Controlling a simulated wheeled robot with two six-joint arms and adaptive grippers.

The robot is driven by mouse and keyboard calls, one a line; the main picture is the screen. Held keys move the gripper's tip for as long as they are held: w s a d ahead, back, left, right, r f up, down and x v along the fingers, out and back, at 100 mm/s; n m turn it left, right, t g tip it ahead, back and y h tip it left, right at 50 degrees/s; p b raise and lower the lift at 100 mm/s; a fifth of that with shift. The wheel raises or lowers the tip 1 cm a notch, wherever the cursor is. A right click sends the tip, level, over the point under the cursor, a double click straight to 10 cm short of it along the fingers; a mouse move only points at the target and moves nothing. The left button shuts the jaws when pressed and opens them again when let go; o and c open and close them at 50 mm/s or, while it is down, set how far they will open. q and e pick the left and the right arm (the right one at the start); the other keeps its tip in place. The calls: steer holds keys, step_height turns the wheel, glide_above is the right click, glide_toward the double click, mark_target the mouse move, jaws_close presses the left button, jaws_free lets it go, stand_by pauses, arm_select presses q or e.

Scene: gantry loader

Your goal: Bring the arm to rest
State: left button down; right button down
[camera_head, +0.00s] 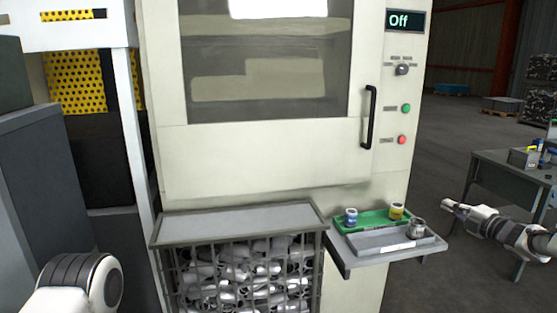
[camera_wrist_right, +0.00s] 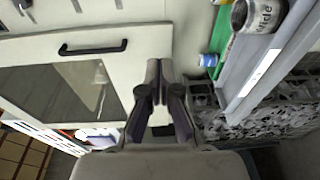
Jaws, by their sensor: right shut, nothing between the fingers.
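My right arm comes in from the right in the head view. Its gripper (camera_head: 447,204) points left, out in the air to the right of the small shelf, and touches nothing there. In the right wrist view the two dark fingers of this gripper (camera_wrist_right: 161,68) are together, with nothing between them. A rounded white and dark link of my left arm shows at the bottom left of the head view. My left gripper is out of the picture.
The cream machine (camera_head: 260,157) has a windowed door with a black handle (camera_head: 368,118) and a display reading "Off" (camera_head: 404,21). A shelf (camera_head: 393,257) bears a green tray (camera_head: 373,221), a grey tray (camera_head: 372,244) and small cans. A wire basket (camera_head: 167,270) holds metal parts. A table (camera_head: 493,172) stands right.

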steer(key=s+a+f+m+g+y+p, duration=0.15)
steer(key=a+f+g, duration=0.25)
steer(key=a+f, duration=1.1)
steer(key=s+a+f+m+g, duration=0.3)
steer(key=s+a+f+m, duration=0.3)
steer(key=s+a+f, duration=0.6)
steer(key=s+a+f+m+g+h+p, duration=0.1)
steer(key=s+a+f+m+g+h, duration=0.3)
steer(key=s, duration=0.6)
steer(key=s+a+f+m+g+y, duration=0.15)
steer(key=s+f, duration=0.35)
steer(key=s, duration=0.5)
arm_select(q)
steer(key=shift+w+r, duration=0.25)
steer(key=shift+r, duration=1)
arm_select(e)
steer(key=s+d+m+g+h, duration=0.2)
steer(key=s+m, duration=0.2)
steer(key=s, duration=0.5)
steer(key=s+d+r+m+g+h, duration=0.1)
steer(key=s+m, duration=0.4)
steer(key=s, duration=0.5)
steer(key=shift+d+r+g+h, duration=0.15)
steer(key=shift+d+g+h, duration=0.4)
steer(key=shift+g+h, duration=0.15)
